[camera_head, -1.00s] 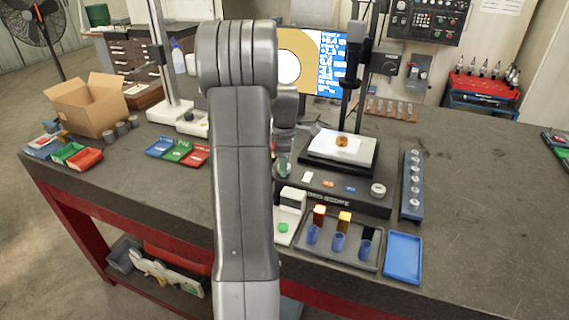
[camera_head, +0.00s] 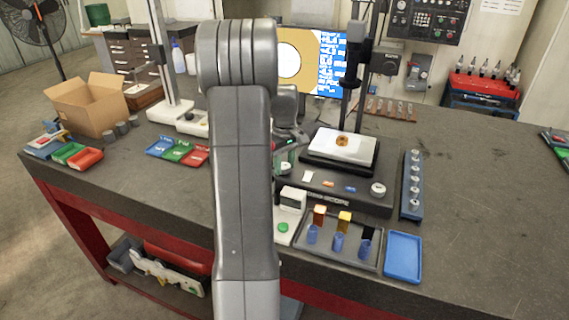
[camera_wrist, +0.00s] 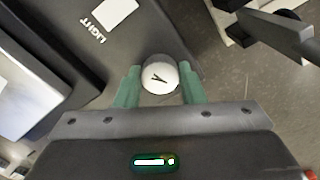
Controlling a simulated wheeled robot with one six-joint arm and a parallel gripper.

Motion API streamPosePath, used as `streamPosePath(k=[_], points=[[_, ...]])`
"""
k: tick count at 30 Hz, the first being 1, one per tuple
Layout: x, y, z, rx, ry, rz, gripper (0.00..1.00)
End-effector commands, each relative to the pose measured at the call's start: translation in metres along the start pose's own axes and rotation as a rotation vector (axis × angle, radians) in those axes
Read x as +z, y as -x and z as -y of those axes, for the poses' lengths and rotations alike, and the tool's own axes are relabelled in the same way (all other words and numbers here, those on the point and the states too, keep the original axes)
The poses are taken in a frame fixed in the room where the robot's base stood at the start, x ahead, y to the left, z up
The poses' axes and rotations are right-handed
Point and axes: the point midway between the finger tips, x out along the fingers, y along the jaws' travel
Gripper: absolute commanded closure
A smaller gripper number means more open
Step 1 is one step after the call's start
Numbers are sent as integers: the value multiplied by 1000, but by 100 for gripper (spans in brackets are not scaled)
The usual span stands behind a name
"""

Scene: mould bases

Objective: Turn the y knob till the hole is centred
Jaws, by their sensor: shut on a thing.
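The y knob (camera_wrist: 160,78) is a round white-faced knob marked Y. In the wrist view my gripper (camera_wrist: 160,67) has its two green fingers closed on either side of it. A small brass-coloured piece (camera_head: 342,141) sits on the pale stage (camera_head: 362,149) of the video scope. My arm covers the screen's left part, so I cannot tell whether the hole is centred.
The scope base (camera_head: 335,190) has small labels and a round knob (camera_head: 378,189) at its front right. A grey tray with blue cups (camera_head: 338,243), a blue tray (camera_head: 403,258) and a rack of round pieces (camera_head: 413,185) stand nearby.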

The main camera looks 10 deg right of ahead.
Motion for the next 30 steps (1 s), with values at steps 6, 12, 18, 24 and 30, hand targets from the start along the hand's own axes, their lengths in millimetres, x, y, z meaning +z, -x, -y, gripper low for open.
streamPosePath(k=[6, 12, 18, 24, 30], points=[[0, 1, -1, 3, -47, -2, 87], [0, 1, -1, 3, -56, -2, 87], [-1, 2, -1, 3, -56, -2, 87], [0, 1, 0, 2, -56, -2, 43], [0, 1, 0, 1, -56, -1, 43]])
